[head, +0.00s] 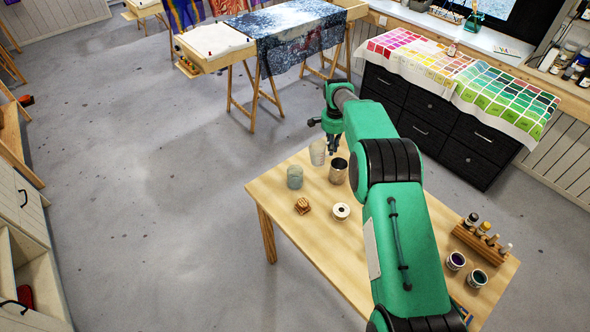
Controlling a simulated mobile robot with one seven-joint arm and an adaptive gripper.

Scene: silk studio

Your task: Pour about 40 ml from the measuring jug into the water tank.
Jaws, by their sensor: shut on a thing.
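A clear, pale vessel (318,153), which looks like the measuring jug, is at the far left end of the wooden table. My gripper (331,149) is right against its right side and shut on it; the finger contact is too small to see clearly. The jug looks about upright. I cannot tell whether it touches the table. I cannot tell which of these is the water tank. Liquid levels are not readable.
A wooden rack (482,243) of bottles and two open paint pots (456,261) stand at the right. My arm hides the table's middle. The front left tabletop is clear.

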